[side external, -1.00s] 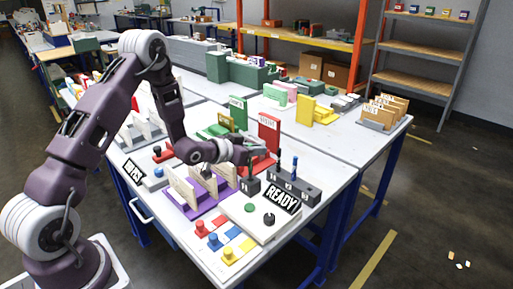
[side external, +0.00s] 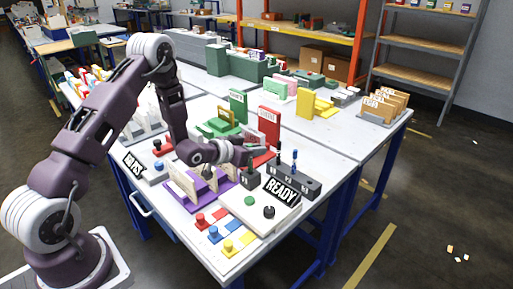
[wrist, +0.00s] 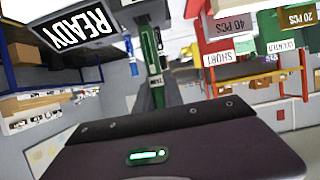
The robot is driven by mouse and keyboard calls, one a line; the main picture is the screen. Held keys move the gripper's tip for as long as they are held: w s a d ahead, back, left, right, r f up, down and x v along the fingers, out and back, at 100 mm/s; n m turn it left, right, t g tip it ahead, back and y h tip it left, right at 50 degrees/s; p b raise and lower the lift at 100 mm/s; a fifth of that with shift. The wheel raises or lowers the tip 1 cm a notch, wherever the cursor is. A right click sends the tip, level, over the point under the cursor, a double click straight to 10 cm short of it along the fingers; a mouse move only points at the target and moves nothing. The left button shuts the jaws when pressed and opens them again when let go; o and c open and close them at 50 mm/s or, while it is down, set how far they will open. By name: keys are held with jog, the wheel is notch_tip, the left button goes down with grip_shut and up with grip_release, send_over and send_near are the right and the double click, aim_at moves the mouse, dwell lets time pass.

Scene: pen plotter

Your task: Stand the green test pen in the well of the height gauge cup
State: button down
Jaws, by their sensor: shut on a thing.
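My gripper (side external: 256,149) is shut on the green test pen and is just above the height gauge cup. In the wrist view the green pen (wrist: 149,48) runs lengthwise between the fingers, with a small white label near it. The height gauge cup looks to be the small dark block (side external: 250,179) left of the dark pen rack. The pen's lower end is too small and dark in the side view to tell whether it is inside the well or over it.
A dark rack (side external: 296,181) with a blue pen (side external: 294,160) and a dark pen stands right of the cup. The READY sign (side external: 281,191) is in front. A purple tray (side external: 190,200) with pale dividers is left. A red upright bin (side external: 269,126) stands behind.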

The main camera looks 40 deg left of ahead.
jog(key=shift+f, duration=0.45)
jog(key=c, duration=1.4)
grip_release()
jog(key=shift+o, duration=0.2)
jog(key=v, duration=0.7)
jog(key=shift+r, duration=0.15)
